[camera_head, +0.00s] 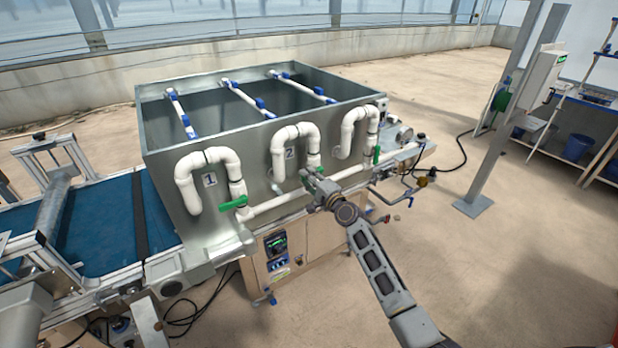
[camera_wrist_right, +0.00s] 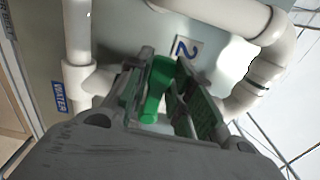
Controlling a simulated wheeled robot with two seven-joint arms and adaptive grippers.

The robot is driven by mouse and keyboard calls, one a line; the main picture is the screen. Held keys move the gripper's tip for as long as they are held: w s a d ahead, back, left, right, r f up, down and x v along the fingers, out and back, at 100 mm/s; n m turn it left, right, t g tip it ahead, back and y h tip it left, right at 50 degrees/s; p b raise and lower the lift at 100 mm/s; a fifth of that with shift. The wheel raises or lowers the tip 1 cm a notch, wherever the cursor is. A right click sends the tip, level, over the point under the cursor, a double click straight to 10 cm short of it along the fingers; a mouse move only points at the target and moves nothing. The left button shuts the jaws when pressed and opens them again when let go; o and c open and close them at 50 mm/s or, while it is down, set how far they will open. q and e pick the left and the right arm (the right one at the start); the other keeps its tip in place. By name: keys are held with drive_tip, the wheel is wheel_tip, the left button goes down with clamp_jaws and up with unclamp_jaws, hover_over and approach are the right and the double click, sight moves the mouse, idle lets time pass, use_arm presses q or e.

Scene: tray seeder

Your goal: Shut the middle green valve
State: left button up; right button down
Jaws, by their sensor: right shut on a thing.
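The middle green valve (camera_head: 319,169) sits on the white pipe beside the label "2" and is partly hidden by my right gripper (camera_head: 312,184). In the right wrist view its green handle (camera_wrist_right: 154,92) stands between the two fingers of my right gripper (camera_wrist_right: 166,80), which is shut on it. The label "2" (camera_wrist_right: 185,48) shows just behind. The exact angle of the handle is hard to tell. My left gripper is not seen.
The left green valve (camera_head: 233,203) has its handle across its pipe. The right green valve (camera_head: 376,155) has its handle along its pipe. A metal tank (camera_head: 160,160) stands behind the pipes. A blue conveyor (camera_head: 100,222) lies left; open floor lies right.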

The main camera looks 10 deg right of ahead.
idle(0.3)
drive_tip(key=c, duration=1.3)
unclamp_jaws()
drive_tip(key=shift+o, duration=0.2)
drive_tip(key=v, duration=1.2)
drive_tip(key=shift+n, duration=0.3)
